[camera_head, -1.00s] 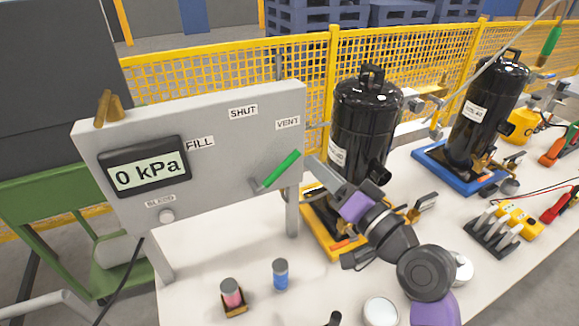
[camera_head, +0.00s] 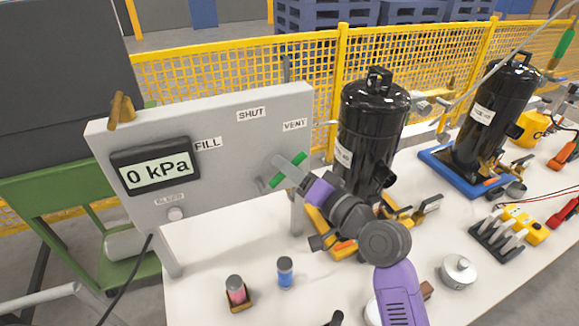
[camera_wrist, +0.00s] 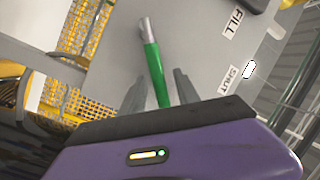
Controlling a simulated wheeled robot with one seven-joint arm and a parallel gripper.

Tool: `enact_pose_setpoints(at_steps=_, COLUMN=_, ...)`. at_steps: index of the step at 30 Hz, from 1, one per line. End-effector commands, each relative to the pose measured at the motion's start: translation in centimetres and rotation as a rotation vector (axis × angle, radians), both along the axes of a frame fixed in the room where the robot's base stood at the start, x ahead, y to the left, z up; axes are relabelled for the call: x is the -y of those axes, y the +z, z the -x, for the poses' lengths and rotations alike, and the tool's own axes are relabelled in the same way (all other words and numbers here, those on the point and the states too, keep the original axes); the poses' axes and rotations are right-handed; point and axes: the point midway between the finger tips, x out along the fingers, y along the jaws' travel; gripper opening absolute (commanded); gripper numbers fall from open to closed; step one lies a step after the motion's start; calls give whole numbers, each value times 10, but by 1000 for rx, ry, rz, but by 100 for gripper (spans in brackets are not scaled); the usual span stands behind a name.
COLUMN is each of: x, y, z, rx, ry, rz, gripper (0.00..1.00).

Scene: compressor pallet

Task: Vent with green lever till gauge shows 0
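The gauge (camera_head: 158,172) on the grey panel (camera_head: 230,130) reads 0 kPa. The green lever (camera_head: 298,160) is on the panel's right part and slants up to the right, its free end below the VENT label (camera_head: 294,125). My gripper (camera_head: 282,166) is at the lever in the head view and covers its middle. In the wrist view my gripper (camera_wrist: 158,88) has its two fingers apart, with the green lever (camera_wrist: 157,75) running between them. Gaps show on both sides of the lever. The lever's silver pivot end (camera_wrist: 145,30) lies beyond the fingertips.
FILL (camera_head: 207,144) and SHUT (camera_head: 251,114) labels and a bleed knob (camera_head: 175,213) are on the panel. A black compressor (camera_head: 371,135) stands close right of my gripper.

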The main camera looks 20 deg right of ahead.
Motion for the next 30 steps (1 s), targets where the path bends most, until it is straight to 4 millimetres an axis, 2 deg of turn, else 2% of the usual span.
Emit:
enact_pose_setpoints(at_steps=6, x=0, y=0, z=0, rx=0, ry=0, rz=0, gripper=36)
enact_pose_setpoints(at_steps=12, x=0, y=0, z=0, rx=0, ry=0, rz=0, gripper=0)
enact_pose_setpoints(at_steps=30, x=0, y=0, z=0, rx=0, ry=-1, rz=0, gripper=0)
